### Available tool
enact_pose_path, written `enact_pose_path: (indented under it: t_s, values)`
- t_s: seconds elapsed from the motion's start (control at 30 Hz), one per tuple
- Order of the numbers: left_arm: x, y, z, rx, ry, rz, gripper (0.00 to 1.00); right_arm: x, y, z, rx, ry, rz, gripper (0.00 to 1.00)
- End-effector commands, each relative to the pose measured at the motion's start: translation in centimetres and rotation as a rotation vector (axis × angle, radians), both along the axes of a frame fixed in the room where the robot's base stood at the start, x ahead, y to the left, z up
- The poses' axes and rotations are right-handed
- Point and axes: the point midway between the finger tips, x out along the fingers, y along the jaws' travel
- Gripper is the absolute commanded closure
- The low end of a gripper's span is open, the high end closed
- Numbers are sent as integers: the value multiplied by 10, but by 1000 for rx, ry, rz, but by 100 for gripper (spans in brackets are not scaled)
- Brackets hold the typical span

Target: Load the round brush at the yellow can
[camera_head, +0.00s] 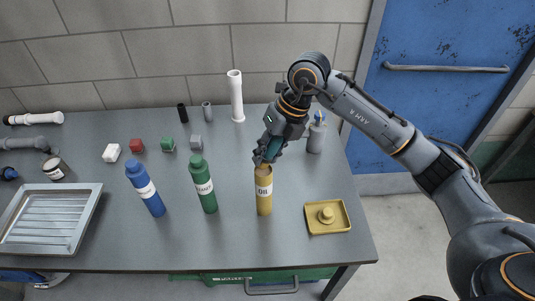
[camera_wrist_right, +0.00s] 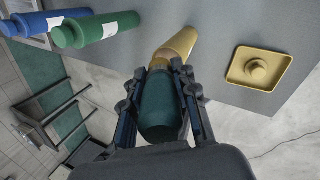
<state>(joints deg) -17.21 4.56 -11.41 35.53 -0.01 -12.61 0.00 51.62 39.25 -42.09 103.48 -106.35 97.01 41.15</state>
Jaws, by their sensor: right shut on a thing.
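The yellow can (camera_head: 264,197), labelled "Oil", stands upright on the grey table; it also shows in the wrist view (camera_wrist_right: 182,45). My right gripper (camera_head: 268,152) is over the can's top. It is shut on the round brush, whose dark teal handle (camera_wrist_right: 158,105) sits between the fingers in the wrist view. The brush's tan end (camera_wrist_right: 161,58) points toward the can's top. It seems to be at the can's mouth; whether it is inside I cannot tell. My left gripper is not in view.
A green bottle (camera_head: 203,184) and a blue bottle (camera_head: 146,189) stand left of the can. A yellow tray (camera_head: 327,217) with a round knob lies to its right. A grey cup (camera_head: 316,138) with blue-tipped tools and a white pipe (camera_head: 236,96) stand behind.

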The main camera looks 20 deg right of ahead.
Motion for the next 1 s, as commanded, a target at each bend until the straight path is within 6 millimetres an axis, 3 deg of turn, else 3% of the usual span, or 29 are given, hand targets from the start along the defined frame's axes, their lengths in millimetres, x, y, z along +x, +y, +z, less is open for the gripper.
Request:
enact_pose_path:
  t_s: [0.5,1.0]
  values:
    - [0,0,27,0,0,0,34,0,0,45,0,-2,0,100]
    - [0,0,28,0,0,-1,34,0,0,48,1,-1,1,100]
